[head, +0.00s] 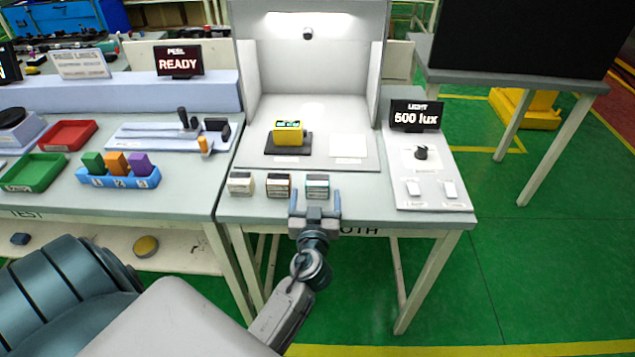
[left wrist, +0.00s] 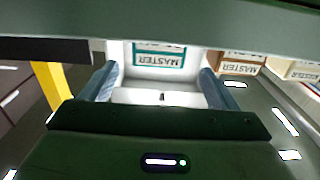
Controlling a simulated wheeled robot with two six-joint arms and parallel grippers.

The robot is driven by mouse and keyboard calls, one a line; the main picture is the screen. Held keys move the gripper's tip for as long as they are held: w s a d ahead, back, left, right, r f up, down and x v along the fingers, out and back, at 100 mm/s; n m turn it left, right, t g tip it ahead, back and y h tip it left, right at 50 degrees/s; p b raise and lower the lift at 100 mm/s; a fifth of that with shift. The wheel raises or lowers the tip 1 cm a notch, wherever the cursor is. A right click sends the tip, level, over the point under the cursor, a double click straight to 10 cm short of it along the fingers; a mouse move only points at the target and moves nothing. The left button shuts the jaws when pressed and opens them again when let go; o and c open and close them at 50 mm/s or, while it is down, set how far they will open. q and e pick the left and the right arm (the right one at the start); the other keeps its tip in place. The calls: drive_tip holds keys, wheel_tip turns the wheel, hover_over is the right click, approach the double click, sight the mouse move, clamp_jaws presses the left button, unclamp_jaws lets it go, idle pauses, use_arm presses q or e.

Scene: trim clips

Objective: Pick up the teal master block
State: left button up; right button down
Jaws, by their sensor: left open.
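The teal master block (head: 317,183) stands at the right end of a short row on the booth table's front edge. It is a pale block with a teal-framed label. My left gripper (head: 315,200) is open just in front of it, with its two fingers pointing at the block. In the left wrist view, the teal master block (left wrist: 160,58) shows between the fingers of the left gripper (left wrist: 158,85), its MASTER label upside down. I cannot tell whether the fingers touch it. My right gripper is not in view.
A brown-labelled master block (head: 279,185) and a cream one (head: 241,183) stand left of the teal one. Behind them, a yellow block (head: 287,134) sits on a dark stand in the lit booth. A switch panel (head: 430,165) lies to the right.

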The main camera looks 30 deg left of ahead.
sight(317, 187)
use_arm(q)
drive_tip(key=shift+w+a+r+p, duration=0.25)
drive_tip(key=shift+w+p, duration=0.2)
drive_tip(key=shift+w, duration=0.05)
drive_tip(key=p+x, duration=0.2)
drive_tip(key=x, duration=0.2)
drive_tip(key=shift+w+f, duration=0.1)
drive_tip(key=shift+w+a+f, duration=0.1)
drive_tip(key=shift+c, duration=1.3)
drive_tip(key=c, duration=0.9)
drive_tip(key=shift+o, duration=0.2)
